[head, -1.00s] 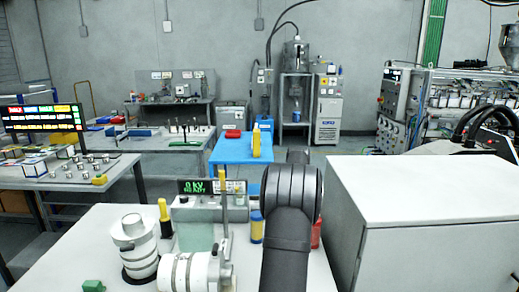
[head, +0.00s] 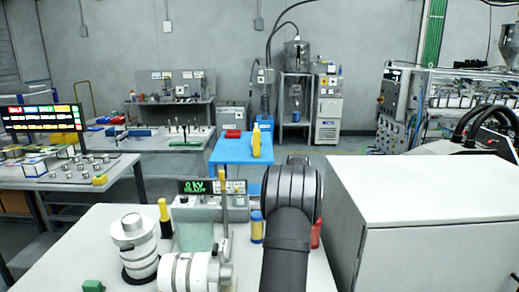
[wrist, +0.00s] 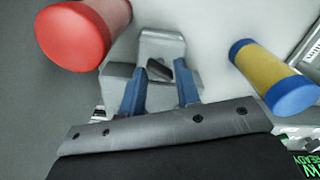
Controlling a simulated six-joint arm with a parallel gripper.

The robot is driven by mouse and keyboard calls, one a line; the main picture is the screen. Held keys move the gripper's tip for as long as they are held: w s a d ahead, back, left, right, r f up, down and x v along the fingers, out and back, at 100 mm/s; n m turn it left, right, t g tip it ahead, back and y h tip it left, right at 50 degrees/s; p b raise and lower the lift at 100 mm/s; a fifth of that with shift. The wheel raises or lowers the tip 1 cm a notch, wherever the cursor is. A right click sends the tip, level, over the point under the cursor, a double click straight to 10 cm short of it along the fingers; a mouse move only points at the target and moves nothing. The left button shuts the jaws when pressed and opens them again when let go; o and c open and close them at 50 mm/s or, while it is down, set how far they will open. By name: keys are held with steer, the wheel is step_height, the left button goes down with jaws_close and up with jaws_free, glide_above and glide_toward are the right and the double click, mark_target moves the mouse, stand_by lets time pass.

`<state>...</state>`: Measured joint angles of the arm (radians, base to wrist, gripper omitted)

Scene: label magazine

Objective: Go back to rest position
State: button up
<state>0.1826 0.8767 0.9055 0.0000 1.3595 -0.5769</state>
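My gripper (wrist: 160,88) shows in the wrist view with its two blue fingers apart. I see nothing held between them. A grey block-shaped fixture (wrist: 163,45) with a dark slot lies beyond the fingertips; I cannot tell how far below them it is. In the head view my own dark arm hides the gripper. A red cylinder (wrist: 85,35) is to the left of the fingers and a blue and yellow cylinder (wrist: 268,75) to the right. In the head view the blue and yellow cylinder (head: 257,228) stands left of my arm, and the red one (head: 316,234) peeks out at its right.
A large white cabinet (head: 430,200) stands close to the right of my arm. A tester with a green display (head: 197,187), a yellow-topped post (head: 165,217) and a white ribbed insulator (head: 138,250) stand on the table to the left. A blue table (head: 235,152) is farther back.

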steer(key=m, duration=0.4)
steer(key=shift+m, duration=0.4)
steer(key=m, duration=0.5)
steer(key=o, duration=0.3)
steer(key=shift+o, duration=1)
steer(key=shift+a+r, duration=0.1)
steer(key=shift+r, duration=0.25)
steer(key=s+a+r+m+t+h, duration=0.2)
steer(key=s+r, duration=0.1)
steer(key=r, duration=0.5)
steer(key=s+a+r+m+t+h, duration=0.1)
steer(key=s+a+r, duration=0.15)
steer(key=r, duration=0.45)
steer(key=x, duration=1.7)
steer(key=shift+w+r, duration=0.1)
steer(key=shift+w, duration=0.25)
steer(key=shift+c, duration=0.4)
